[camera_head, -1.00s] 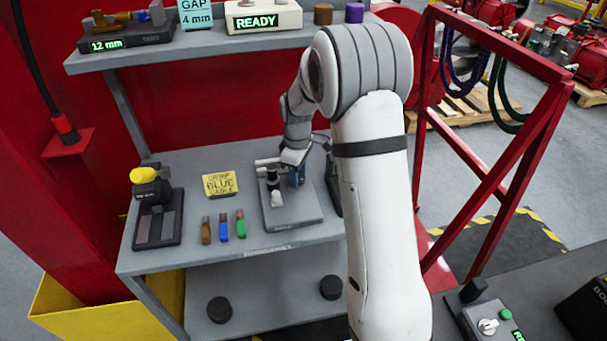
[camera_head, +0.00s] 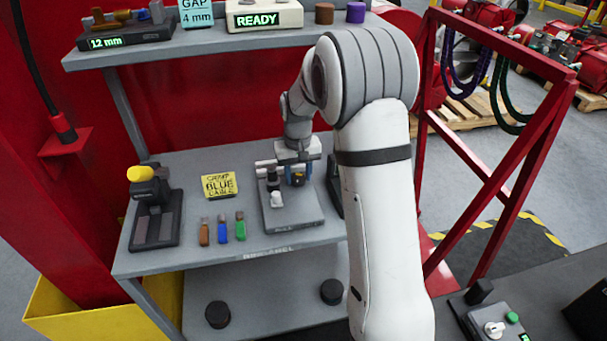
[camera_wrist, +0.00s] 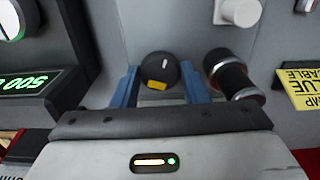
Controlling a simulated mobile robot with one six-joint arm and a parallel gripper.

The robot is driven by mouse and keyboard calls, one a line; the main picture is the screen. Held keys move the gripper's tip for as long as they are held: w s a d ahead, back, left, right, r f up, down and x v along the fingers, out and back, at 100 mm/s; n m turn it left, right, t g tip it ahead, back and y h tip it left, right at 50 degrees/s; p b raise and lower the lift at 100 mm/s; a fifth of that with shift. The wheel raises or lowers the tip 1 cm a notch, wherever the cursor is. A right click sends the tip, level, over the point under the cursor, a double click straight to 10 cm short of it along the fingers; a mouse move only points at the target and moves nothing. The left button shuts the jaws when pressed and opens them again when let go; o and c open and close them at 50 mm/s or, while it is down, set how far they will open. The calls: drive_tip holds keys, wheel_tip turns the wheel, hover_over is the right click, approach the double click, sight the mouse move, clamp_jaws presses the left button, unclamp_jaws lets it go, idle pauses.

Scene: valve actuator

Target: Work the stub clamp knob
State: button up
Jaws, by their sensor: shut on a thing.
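In the wrist view a round black knob (camera_wrist: 152,68) with a white pointer mark and a yellow patch sits between the two blue fingers of my gripper (camera_wrist: 160,84). The fingers are shut on it from both sides. In the head view my gripper (camera_head: 297,176) is low over the right part of a grey base plate (camera_head: 299,216) on the bench; the knob is mostly hidden there. A black cylindrical post (camera_head: 272,180) stands just left of the gripper, and it also shows in the wrist view (camera_wrist: 231,72). A white knob (camera_head: 277,199) is in front of the post.
A yellow "CRIMP BLUE CABLE" sign (camera_head: 219,185), several coloured pieces (camera_head: 222,228) and a yellow-knobbed device (camera_head: 153,208) stand left. A dark box with a green display (camera_wrist: 28,85) is close beside the gripper. The upper shelf (camera_head: 170,55) overhangs behind.

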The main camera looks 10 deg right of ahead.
sight(299, 177)
drive_tip(key=m, duration=0.6)
drive_tip(key=shift+w+r+b, duration=0.15)
drive_tip(key=shift+w+b, duration=0.05)
drive_tip(key=shift+b, duration=0.15)
drive_tip(key=m, duration=0.5)
drive_tip(key=shift+d+m, duration=0.1)
drive_tip(key=shift+m, duration=0.2)
drive_tip(key=o, duration=1)
drive_tip(key=shift+s, duration=0.1)
wheel_tip(299, 177, up, 7)
drive_tip(key=shift+f+b, duration=0.1)
drive_tip(key=shift+b, duration=0.2)
drive_tip(key=shift+r, duration=0.4)
